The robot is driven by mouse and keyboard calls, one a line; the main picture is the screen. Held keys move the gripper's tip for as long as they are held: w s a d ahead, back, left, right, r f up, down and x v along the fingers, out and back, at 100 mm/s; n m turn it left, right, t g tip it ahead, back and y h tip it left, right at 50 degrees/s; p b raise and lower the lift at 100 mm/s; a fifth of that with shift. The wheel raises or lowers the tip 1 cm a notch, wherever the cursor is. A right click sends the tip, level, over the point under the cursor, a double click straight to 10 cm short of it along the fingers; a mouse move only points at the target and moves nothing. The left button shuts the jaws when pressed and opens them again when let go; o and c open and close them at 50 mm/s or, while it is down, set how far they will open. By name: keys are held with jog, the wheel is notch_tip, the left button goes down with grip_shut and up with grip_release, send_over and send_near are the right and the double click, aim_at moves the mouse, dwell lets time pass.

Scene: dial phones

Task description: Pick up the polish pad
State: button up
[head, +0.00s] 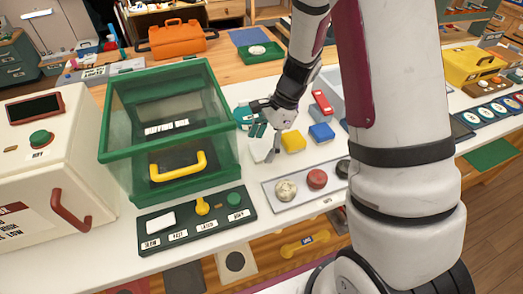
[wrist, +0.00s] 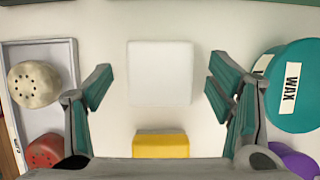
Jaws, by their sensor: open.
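A white, square pad with rounded corners (wrist: 160,73) lies flat on the white table, centred in the wrist view. It is unlabelled and is probably the polish pad. My gripper (wrist: 160,84) is open, with one teal finger on each side of the pad and a gap on both sides. In the head view my gripper (head: 266,130) points down over the table beside the yellow block (head: 293,141). The pad is partly hidden there by the fingers.
The yellow block also shows in the wrist view (wrist: 161,145), close to the pad. A teal WAX tin (wrist: 297,98) stands at right. A grey tray (wrist: 67,62) with round knobs lies at left. The green glass-fronted box (head: 117,156) stands left of my gripper; a blue block (head: 321,132) lies right.

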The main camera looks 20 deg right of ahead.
aim_at(258, 150)
jog(key=c, duration=1.2)
jog(key=shift+c, duration=0.2)
jog(key=shift+r, duration=0.95)
jog(key=shift+s+d+r, duration=0.1)
jog(key=shift+s+r, duration=0.1)
jog(key=shift+r, duration=0.3)
jog(key=shift+s+d+r, duration=0.1)
jog(key=shift+s+r, duration=0.05)
jog(key=shift+r, duration=0.3)
jog(key=s+d, duration=0.1)
jog(key=s, duration=0.3)
jog(key=s+d, duration=0.2)
jog(key=s, duration=0.3)
jog(key=s+d+r, duration=0.1)
jog(key=s+d, duration=0.1)
jog(key=s, duration=0.3)
jog(key=shift+s+d+r, duration=0.1)
jog(key=shift+s, duration=0.05)
jog(key=o, duration=0.6)
jog(key=c, duration=0.5)
jog(key=shift+o, duration=0.2)
